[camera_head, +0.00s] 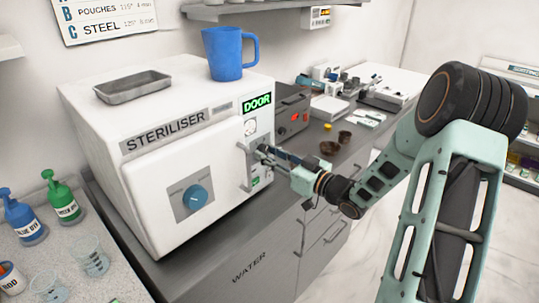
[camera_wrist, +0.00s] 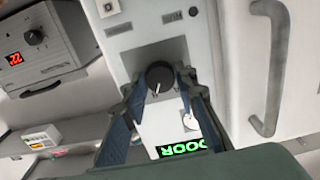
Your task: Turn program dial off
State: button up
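The white steriliser (camera_head: 150,185) stands on the grey counter, with a narrow control panel right of its door. In the wrist view a black round dial (camera_wrist: 160,77) with a white pointer line sits on that panel, near the green DOOR display (camera_wrist: 186,148). The DOOR display also shows in the head view (camera_head: 257,104). My gripper (camera_head: 265,153) reaches the panel from the right and hides the dial there. In the wrist view my gripper (camera_wrist: 162,82) has its two fingers apart, one on each side of the dial. I cannot tell whether they touch it.
A vertical door handle (camera_wrist: 268,68) stands out close beside the panel. A blue knob (camera_head: 195,197) is on the door front. A blue mug (camera_head: 224,55) and metal tray (camera_head: 132,87) sit on top. A grey box with a red display (camera_head: 294,117) stands behind my gripper.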

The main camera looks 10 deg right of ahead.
jog(key=c, duration=0.4)
jog(key=shift+f+b, duration=0.1)
jog(key=shift+b, duration=0.3)
jog(key=n+b, duration=2.1)
jog(key=b, duration=0.8)
jog(key=shift+d+n+b, duration=0.1)
jog(key=shift+n+b, duration=0.2)
jog(key=shift+b, duration=0.1)
jog(key=shift+n+b, duration=1.1)
jog(key=shift+b, duration=0.1)
jog(key=shift+r, duration=0.3)
